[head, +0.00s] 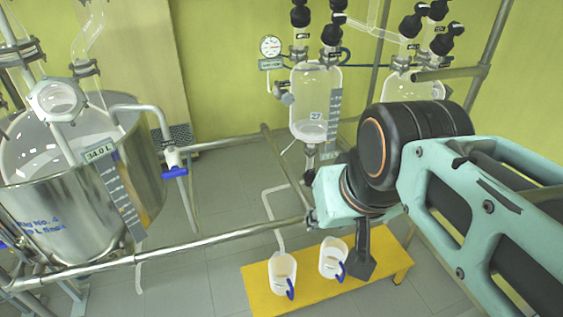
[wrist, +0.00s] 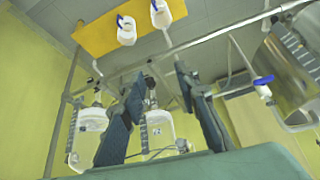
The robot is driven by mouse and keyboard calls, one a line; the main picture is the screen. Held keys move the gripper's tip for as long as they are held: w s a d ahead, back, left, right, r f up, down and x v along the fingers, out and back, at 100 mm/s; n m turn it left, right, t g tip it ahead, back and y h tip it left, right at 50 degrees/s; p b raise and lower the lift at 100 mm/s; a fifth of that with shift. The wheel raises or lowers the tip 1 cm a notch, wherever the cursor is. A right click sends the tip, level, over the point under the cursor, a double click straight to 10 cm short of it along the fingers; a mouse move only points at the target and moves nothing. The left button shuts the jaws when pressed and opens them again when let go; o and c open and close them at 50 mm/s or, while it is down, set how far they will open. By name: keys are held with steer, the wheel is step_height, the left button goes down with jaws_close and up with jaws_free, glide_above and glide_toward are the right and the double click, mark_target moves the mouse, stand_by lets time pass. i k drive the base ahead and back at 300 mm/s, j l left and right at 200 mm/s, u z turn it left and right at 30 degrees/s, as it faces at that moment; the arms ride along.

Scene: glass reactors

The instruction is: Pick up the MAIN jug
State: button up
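Two white jugs with blue handles stand on a low yellow bench (head: 257,292). The left jug (head: 282,272) is under the end of a bent pipe, and the right jug (head: 333,258) is beside it. No readable label shows which is MAIN. In the wrist view the piped jug (wrist: 160,14) and the other jug (wrist: 126,30) are at the top. My gripper (head: 362,268) points down and appears just right of the right jug in the head view. In the wrist view its two dark fingers (wrist: 160,76) are spread with nothing between them.
A horizontal metal rail (head: 180,247) crosses in front of the bench on the left. A large steel vessel (head: 75,200) stands at left, and a glass reactor (head: 314,105) hangs behind the bench. Grey floor (head: 215,285) is clear left of the bench.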

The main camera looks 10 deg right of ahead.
mark_target(283, 266)
steer(key=k+z, duration=0.1)
steer(key=k, duration=0.45)
steer(key=k+l, duration=0.15)
steer(key=k, duration=0.4)
steer(key=k+j+z, duration=0.05)
